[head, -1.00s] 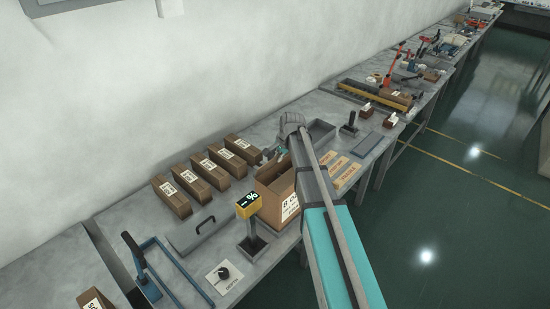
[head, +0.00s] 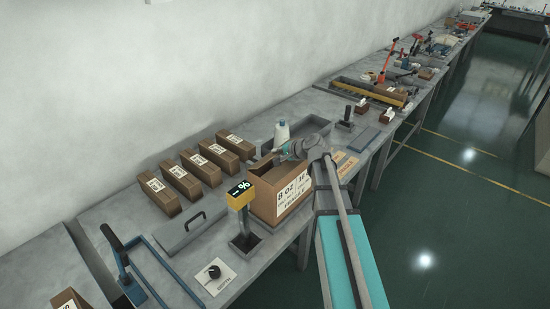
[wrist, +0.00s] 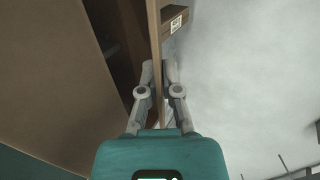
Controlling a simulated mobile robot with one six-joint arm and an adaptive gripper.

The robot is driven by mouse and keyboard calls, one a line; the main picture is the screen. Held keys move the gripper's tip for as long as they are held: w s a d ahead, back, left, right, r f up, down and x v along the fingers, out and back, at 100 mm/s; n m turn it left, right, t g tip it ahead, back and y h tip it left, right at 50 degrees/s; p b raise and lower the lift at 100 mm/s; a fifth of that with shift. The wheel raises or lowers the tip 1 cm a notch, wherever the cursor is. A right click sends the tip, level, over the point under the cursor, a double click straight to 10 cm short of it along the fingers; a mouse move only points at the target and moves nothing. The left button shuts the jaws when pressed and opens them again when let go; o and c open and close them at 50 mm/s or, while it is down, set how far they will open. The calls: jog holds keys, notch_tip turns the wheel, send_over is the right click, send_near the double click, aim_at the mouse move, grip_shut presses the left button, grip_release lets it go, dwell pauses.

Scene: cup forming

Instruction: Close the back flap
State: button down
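The open cardboard box (head: 282,203) stands on the grey bench, with a printed label on its front. My gripper (head: 283,153) is at its back upper edge, partly hiding the top. In the wrist view the back flap (wrist: 156,35) stands nearly upright, seen edge-on. The fingers of my gripper (wrist: 158,72) lie on either side of the flap and look closed on it. The brown panels to the left of the flap belong to the box; its inside is dark and mostly hidden.
A yellow-headed display post (head: 241,196) stands close left of the box. Several closed cartons (head: 202,170) line the wall side. A white bottle (head: 282,131) stands behind my gripper. A grey tray (head: 313,127) is behind and right. A handled grey plate (head: 190,232) lies left.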

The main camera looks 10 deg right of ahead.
jog(key=shift+f, duration=0.1)
dwell(0.3)
jog(key=c, duration=0.8)
grip_release()
jog(key=shift+c, duration=0.2)
jog(key=shift+d, duration=0.1)
jog(key=shift+c, duration=1.4)
jog(key=shift+s+d+r+y, duration=0.2)
jog(key=shift+d+r+y, duration=0.2)
jog(key=shift+d, duration=0.2)
jog(key=s+d+r+n+g+y+p, duration=0.2)
jog(key=s+d+r+p, duration=0.3)
jog(key=d, duration=0.5)
jog(key=shift+s+d+r+n+g+y, duration=0.35)
jog(key=shift+s+r+g+y, duration=0.3)
jog(key=shift+s+y, duration=0.25)
jog(key=shift+a+f, duration=0.15)
